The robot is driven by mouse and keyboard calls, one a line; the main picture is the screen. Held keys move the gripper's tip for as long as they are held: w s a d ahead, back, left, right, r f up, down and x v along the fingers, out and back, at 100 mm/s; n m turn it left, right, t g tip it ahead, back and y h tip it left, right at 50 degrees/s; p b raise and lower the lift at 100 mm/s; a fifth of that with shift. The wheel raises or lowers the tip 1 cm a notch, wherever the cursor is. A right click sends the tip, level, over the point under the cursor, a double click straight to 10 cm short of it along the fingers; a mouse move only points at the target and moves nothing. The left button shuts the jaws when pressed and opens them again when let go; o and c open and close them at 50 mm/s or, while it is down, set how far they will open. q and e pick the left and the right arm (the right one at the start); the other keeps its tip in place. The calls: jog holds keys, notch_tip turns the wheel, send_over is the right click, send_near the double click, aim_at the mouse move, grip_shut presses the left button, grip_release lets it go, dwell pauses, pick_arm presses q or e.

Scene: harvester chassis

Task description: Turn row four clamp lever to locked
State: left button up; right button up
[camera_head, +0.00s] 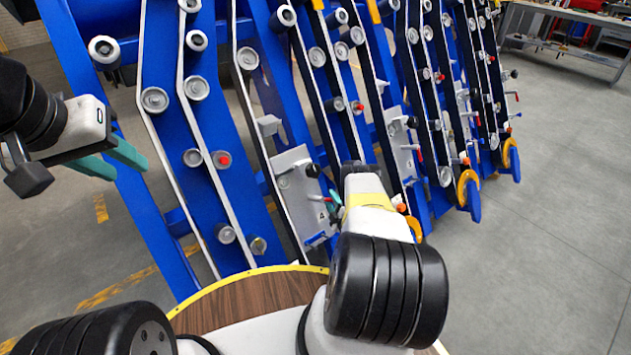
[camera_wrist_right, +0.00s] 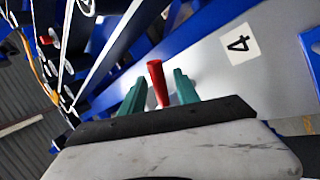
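The row four plate (camera_head: 297,190) is a light grey plate on a blue frame in the head view. Its "4" label shows in the right wrist view (camera_wrist_right: 238,43). The red clamp lever (camera_wrist_right: 157,82) stands out from this plate in the right wrist view. My right gripper (camera_wrist_right: 160,93) is open, with its teal fingers on either side of the lever and a gap visible on both sides. In the head view my right gripper (camera_head: 335,202) is at the plate, and its wrist mostly hides the lever. My left gripper (camera_head: 118,163) is open and empty at the left.
Blue frames with rollers and belts (camera_head: 200,88) stand side by side across the view. Orange-and-blue hooks (camera_head: 468,192) stick out at the right. A workbench (camera_head: 570,35) stands far back right. The floor at the right is clear.

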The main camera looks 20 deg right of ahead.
grip_shut()
dwell(1.4)
